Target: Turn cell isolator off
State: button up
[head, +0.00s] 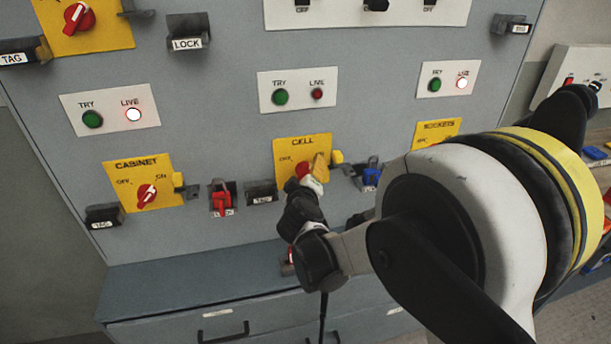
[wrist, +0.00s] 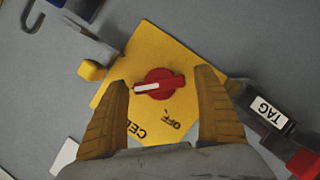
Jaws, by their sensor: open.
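The cell isolator is a red rotary knob (wrist: 158,85) with a white pointer bar on a yellow plate (wrist: 147,45) marked CELL. In the wrist view the pointer faces left, away from the OFF mark at the lower right; no ON mark is visible. My gripper (wrist: 162,78) is open, with one yellow-brown finger on each side of the knob and visible gaps between. In the head view my gripper (head: 320,168) is at the cell plate (head: 303,143) and partly covers the knob (head: 302,170).
A small panel (head: 298,88) above has a green TRY button and a dark LIVE lamp. The cabinet isolator (head: 147,194) is left; the sockets plate (head: 437,130) is right, partly behind my arm. A tag block (wrist: 268,108), red lock (head: 221,199) and blue lock (head: 371,174) flank the cell plate.

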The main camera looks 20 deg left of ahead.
jog(key=c, duration=1.2)
jog(key=shift+f+n, duration=0.1)
jog(key=shift+n, duration=0.3)
jog(key=shift+f+n+t+h+b, duration=0.1)
jog(key=shift+n+t+h+b, duration=0.3)
jog(key=shift+n+t+b, duration=0.55)
jog(key=n+t+b, duration=0.1)
jog(key=n+b, duration=0.1)
jog(key=n, duration=0.2)
jog(key=shift+t, duration=0.25)
jog(key=n, duration=0.2)
jog(key=n+t, duration=0.1)
jog(key=n, duration=0.1)
jog(key=shift+n+t, duration=0.25)
jog(key=shift+t, duration=0.05)
jog(key=n+t+y, duration=0.1)
jog(key=n+y, duration=0.1)
jog(key=n, duration=0.3)
jog(key=shift+n, duration=0.6)
